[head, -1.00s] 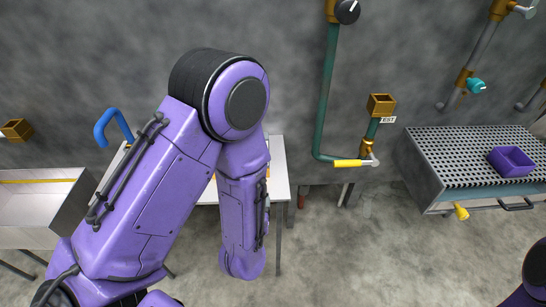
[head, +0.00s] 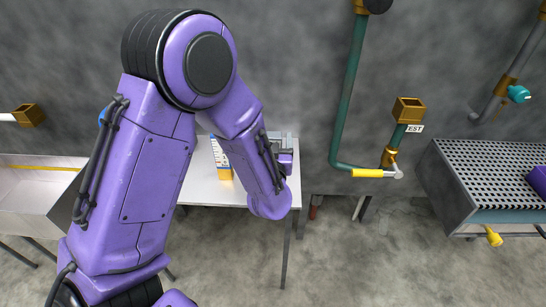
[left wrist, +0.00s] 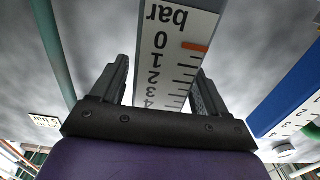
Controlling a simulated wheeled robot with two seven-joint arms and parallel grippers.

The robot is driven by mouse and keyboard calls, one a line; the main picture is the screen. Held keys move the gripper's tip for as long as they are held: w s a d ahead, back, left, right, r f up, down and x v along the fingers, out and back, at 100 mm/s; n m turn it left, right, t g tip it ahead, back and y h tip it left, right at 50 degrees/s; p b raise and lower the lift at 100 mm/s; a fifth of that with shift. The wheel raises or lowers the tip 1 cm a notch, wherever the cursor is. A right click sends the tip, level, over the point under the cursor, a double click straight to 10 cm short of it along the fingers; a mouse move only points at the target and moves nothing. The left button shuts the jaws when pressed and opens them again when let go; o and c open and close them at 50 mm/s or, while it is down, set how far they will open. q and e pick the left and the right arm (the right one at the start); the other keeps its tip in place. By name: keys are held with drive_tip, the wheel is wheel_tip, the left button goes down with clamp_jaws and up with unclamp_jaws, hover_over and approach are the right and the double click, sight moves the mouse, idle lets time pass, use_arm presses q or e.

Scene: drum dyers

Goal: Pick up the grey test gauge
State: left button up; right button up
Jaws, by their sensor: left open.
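A grey-edged gauge (left wrist: 178,45) with a white face, "bar", a number scale and an orange mark fills the upper middle of the left wrist view. It appears upside down there. My left gripper (left wrist: 162,78) is open, with one dark finger on each side of the gauge's lower part as pictured. Gaps show beside the gauge; I cannot tell how deep it sits between the fingers. In the head view my left forearm hides most of the gripper and its surroundings over the white table (head: 210,190).
A blue gauge-like piece (left wrist: 290,88) with a scale stands at the right in the left wrist view. A white scaled piece with an orange base (head: 220,158) is on the table. A green pipe (head: 350,90) and perforated bench (head: 490,175) are to the right.

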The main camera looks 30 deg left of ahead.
use_arm(q)
drive_tip(key=shift+d, duration=0.15)
drive_tip(key=shift+c, duration=0.3)
drive_tip(key=c, duration=1)
drive_tip(key=shift+o, duration=0.2)
